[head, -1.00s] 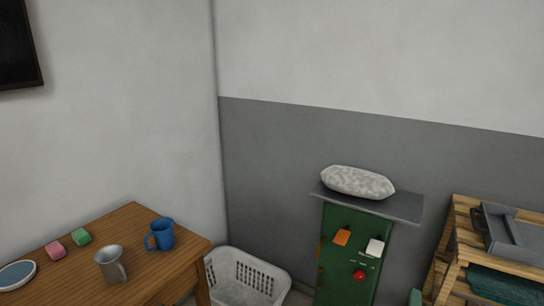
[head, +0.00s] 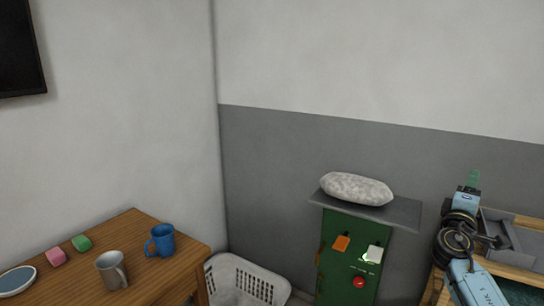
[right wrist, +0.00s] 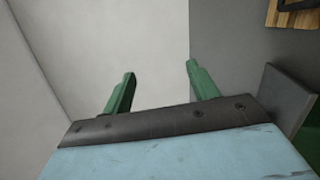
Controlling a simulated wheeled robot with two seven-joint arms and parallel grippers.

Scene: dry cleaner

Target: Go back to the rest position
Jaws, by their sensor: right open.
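My right gripper (head: 474,180) is raised at the right of the head view, its green fingertips pointing up in front of the grey wall. In the right wrist view its two green fingers (right wrist: 161,74) are spread apart with nothing between them. It is to the right of the green control cabinet (head: 335,270) and touches nothing that I can see. My left gripper is not in view.
The cabinet carries an orange switch (head: 341,243), a white switch (head: 375,253) and a red button (head: 359,282). A pale bundle (head: 356,188) lies on its grey top (head: 404,213). A wooden table (head: 150,220) with mugs and a white basket (head: 246,281) stand left.

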